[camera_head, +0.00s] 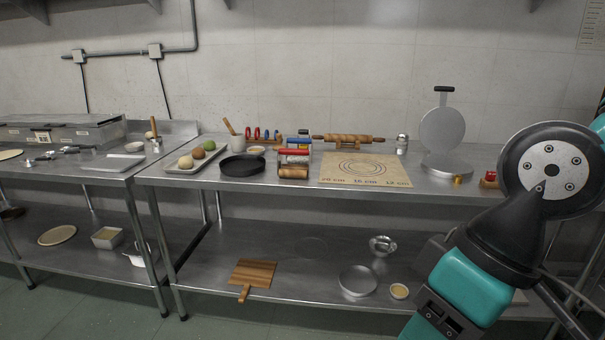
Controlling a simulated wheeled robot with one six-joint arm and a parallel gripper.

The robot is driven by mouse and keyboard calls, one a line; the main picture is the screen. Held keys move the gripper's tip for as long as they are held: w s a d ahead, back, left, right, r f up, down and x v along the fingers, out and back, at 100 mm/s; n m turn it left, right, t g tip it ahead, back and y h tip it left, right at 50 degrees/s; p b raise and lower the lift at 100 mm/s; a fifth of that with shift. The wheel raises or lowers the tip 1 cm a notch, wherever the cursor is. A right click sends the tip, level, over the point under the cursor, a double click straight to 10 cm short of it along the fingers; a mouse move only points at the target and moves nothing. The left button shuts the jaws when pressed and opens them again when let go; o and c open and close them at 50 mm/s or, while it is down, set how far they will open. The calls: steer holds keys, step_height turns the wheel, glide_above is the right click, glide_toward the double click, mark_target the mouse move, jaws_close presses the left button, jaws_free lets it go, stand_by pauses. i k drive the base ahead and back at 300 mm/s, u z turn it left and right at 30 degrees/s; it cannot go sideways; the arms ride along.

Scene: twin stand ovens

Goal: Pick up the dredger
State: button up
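The dredger appears to be the small silver metal shaker (402,144). It stands upright at the back of the upper steel table (300,200), between the rolling pin and the round hinged press. Nothing covers it. My arm fills the right side of the picture, and its gripper is not in view, so I cannot tell what the gripper holds.
A wooden rolling pin (348,138) and a marked mat (366,170) lie left of the shaker. The round press (442,130) stands open on its right. A black pan (242,165) and a tray (195,156) are farther left. Bowls (383,244) sit on the lower shelf.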

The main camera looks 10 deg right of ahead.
mark_target(402, 142)
steer(key=i, duration=2.85)
steer(key=z, duration=2)
steer(key=i, duration=0.3)
steer(key=u, duration=0.4)
